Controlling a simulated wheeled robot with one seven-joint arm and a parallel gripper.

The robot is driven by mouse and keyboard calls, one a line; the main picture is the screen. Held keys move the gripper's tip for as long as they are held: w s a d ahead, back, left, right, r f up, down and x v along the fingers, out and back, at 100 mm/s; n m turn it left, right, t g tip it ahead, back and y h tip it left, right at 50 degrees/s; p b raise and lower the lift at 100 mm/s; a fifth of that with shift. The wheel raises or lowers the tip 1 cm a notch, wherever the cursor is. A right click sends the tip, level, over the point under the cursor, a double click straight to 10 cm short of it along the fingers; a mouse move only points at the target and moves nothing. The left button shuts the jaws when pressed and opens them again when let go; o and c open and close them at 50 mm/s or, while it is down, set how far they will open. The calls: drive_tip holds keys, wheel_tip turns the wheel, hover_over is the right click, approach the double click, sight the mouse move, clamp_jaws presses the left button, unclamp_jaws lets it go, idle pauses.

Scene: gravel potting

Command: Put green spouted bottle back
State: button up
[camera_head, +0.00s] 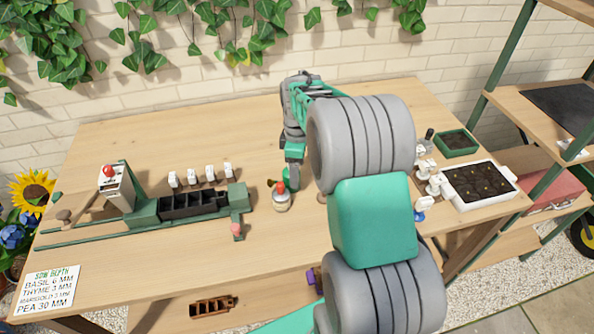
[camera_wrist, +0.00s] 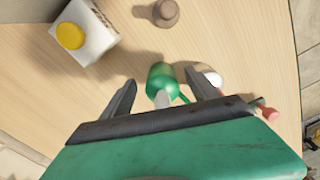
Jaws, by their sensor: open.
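The green spouted bottle (camera_wrist: 161,76) stands on the table between the fingers of my gripper (camera_wrist: 159,84) in the wrist view, with a gap seen on each side. In the head view the green bottle (camera_head: 287,174) is partly hidden behind my gripper (camera_head: 293,172) and a white bottle with a red top (camera_head: 281,200). My fingers are apart and point down at the bottle. I cannot tell whether either finger touches it.
A white carton with a yellow cap (camera_wrist: 90,32) and a brown knob-shaped piece (camera_wrist: 166,12) stand nearby. A green sowing rig with a black tray (camera_head: 194,205) lies left. Several small white items (camera_head: 200,175) stand behind it. A white seed tray (camera_head: 478,184) sits right.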

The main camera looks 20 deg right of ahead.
wheel_tip(320, 180, up, 12)
drive_tip(key=f, duration=0.1)
drive_tip(key=s+a+f+m+t, duration=0.1)
drive_tip(key=s+a+m, duration=0.4)
drive_tip(key=s, duration=0.3)
drive_tip(key=s+a+f+m+t, duration=0.2)
drive_tip(key=s+a+m, duration=0.4)
drive_tip(key=s, duration=0.3)
drive_tip(key=shift+s+a+b, duration=0.25)
drive_tip(key=shift+a+b, duration=0.15)
drive_tip(key=shift+a, duration=0.15)
